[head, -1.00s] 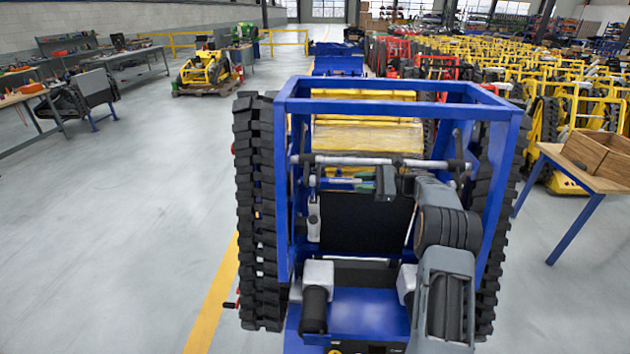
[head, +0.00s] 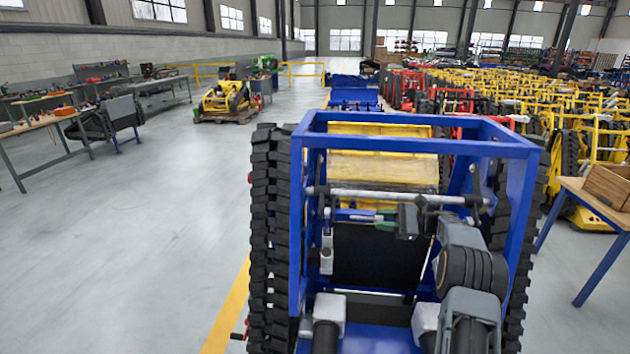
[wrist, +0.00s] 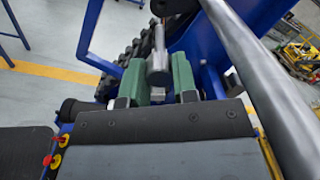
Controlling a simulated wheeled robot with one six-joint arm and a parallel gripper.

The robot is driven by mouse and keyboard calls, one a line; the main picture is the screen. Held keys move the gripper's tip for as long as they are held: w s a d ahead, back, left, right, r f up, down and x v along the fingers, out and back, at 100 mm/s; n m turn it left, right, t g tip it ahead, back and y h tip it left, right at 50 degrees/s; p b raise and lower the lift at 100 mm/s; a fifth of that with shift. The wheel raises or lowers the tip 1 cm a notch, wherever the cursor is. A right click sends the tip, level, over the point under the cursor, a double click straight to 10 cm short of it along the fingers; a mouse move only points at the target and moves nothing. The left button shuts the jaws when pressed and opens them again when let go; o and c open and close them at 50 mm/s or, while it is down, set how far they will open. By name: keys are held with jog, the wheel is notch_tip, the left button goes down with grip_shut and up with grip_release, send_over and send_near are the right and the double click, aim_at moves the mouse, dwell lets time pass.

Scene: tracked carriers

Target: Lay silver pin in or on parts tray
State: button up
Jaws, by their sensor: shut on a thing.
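My gripper (head: 370,218) is inside the upper part of the blue carrier frame, just below the silver crossbar, with its fingers toward the left. In the wrist view its green fingers (wrist: 158,82) are closed on both sides of the silver pin (wrist: 158,62). The pin's rounded grey end lies between the fingers, and a thin shaft runs up toward a dark part. I cannot tell if the pin touches that part. The pin is not clear in the head view. I cannot make out a parts tray for certain in either view.
The silver crossbar (head: 390,196) passes close to my gripper, and also shows in the wrist view (wrist: 262,75). Blue frame posts (head: 297,230) and black tracks (head: 268,240) flank the arm. A wooden box (head: 608,186) stands on a table at right.

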jog(key=s+a+f+m+t+h+b, duration=0.1)
jog(key=s+a+f+m+t+h, duration=0.3)
jog(key=f, duration=0.5)
jog(key=s+a+f+m+t+h, duration=0.4)
jog(key=s+f+t, duration=0.4)
jog(key=s+f, duration=0.2)
jog(key=shift+s+f+m+h+b, duration=0.3)
jog(key=shift+m+h+b, duration=0.1)
jog(key=shift+m, duration=0.5)
jog(key=shift+a, duration=0.15)
